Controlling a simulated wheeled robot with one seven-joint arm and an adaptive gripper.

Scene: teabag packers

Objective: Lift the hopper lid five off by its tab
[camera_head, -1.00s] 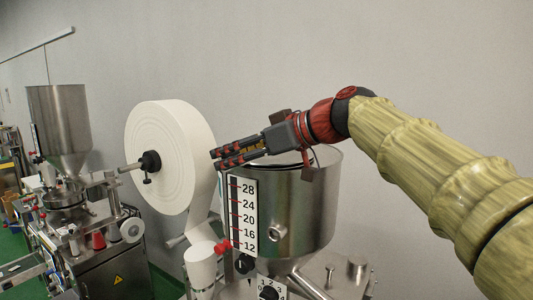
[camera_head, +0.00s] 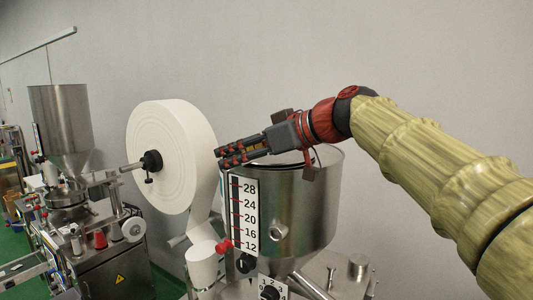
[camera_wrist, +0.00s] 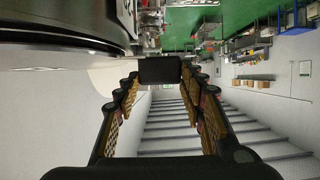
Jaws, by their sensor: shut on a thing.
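The hopper (camera_head: 305,215) is a steel drum with a numbered scale on its front, right of centre in the head view. Its lid (camera_head: 287,159) shows as a thin flat disc with a dark edge at the hopper's top, partly hidden behind my gripper. My gripper (camera_head: 218,158) reaches in from the right, level with the hopper's top, fingertips at its left side. In the wrist view a black block, seemingly the lid's tab (camera_wrist: 159,70), sits between the fingertips, and my gripper is shut on it. The tab is hidden in the head view. I cannot tell whether the lid touches the rim.
A large white paper roll (camera_head: 165,155) stands close left of my fingertips. A white cup-like part (camera_head: 202,264) and a red knob (camera_head: 224,246) are below. A second machine with a steel hopper (camera_head: 62,125) is at far left. The space above is clear wall.

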